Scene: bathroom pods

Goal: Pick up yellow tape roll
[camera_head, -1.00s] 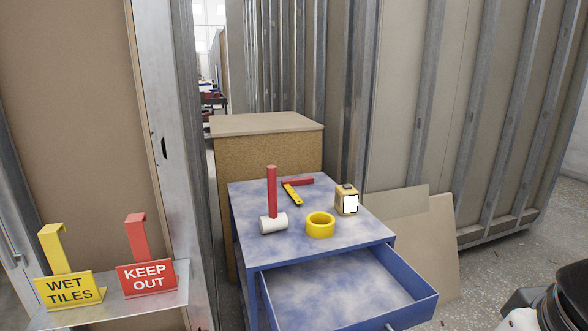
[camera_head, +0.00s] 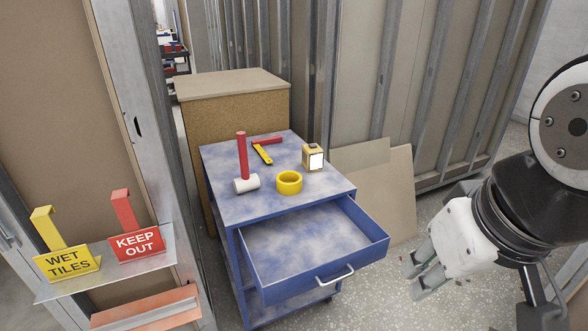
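The yellow tape roll (camera_head: 289,182) lies flat on the blue, cloudy-patterned top of a cart (camera_head: 265,208), near its front right part. A white-headed mallet with a red handle (camera_head: 243,160) stands to its left. A tan box with a white label (camera_head: 313,158) stands behind it to the right. My gripper (camera_head: 419,277) is at the lower right, to the right of the cart and well away from the tape roll. Its two grey fingers look slightly apart, with nothing seen between them.
The cart's drawer (camera_head: 315,240) is pulled open and empty below the tape roll. A red and yellow tool (camera_head: 263,150) lies behind the tape. A brown cabinet (camera_head: 235,115) stands behind the cart. Signs sit on a shelf (camera_head: 105,265) at the left. Boards (camera_head: 385,190) lean at the right.

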